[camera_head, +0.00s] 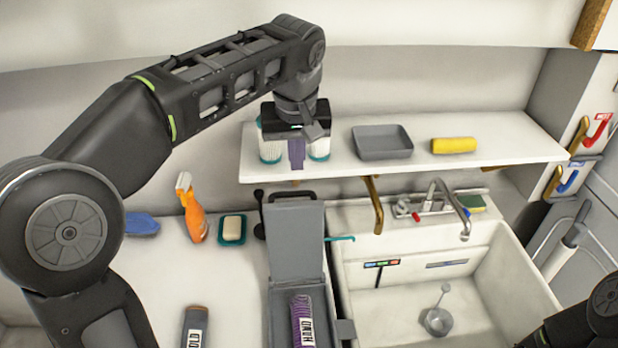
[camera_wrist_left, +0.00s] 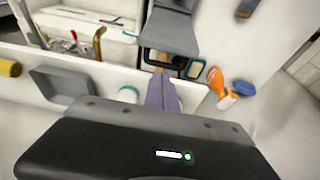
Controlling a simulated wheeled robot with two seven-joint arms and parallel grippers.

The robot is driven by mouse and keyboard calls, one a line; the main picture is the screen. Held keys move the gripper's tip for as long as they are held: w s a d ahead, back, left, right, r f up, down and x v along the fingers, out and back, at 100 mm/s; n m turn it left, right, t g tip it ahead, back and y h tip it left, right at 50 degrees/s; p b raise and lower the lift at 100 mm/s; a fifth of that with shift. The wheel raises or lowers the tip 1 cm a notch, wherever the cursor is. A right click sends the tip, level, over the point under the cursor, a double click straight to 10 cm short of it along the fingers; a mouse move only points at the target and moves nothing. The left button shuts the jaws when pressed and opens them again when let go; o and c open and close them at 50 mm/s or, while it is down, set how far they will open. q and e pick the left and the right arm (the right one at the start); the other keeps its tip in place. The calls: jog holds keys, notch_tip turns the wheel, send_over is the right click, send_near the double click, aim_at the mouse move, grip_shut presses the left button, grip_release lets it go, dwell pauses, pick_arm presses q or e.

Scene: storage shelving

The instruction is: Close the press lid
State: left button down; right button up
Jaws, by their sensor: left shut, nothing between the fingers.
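The press (camera_head: 342,331) is a grey box on the counter, left of the sink. Its grey lid (camera_head: 295,240) stands open and raised, with a dark handle at its top edge. A purple striped item with a white label (camera_head: 302,320) lies inside the press. My left gripper (camera_head: 296,158) has purple fingers, shut and empty, in front of the wall shelf and above and behind the lid, apart from it. In the left wrist view, the shut fingers (camera_wrist_left: 162,92) point toward the lid (camera_wrist_left: 170,32). My right gripper is outside the frames; only part of my right arm shows.
The wall shelf (camera_head: 350,169) holds white containers (camera_head: 270,148), a grey tray (camera_head: 382,142) and a yellow roll (camera_head: 453,145). An orange spray bottle (camera_head: 193,212) and a soap dish (camera_head: 232,230) stand left of the press. The sink (camera_head: 400,310) lies to its right.

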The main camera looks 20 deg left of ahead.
pick_arm(q)
jog(key=s+p+x, duration=0.1)
jog(key=x, duration=0.8)
jog(key=shift+f, duration=0.5)
jog(key=shift+a, duration=0.1)
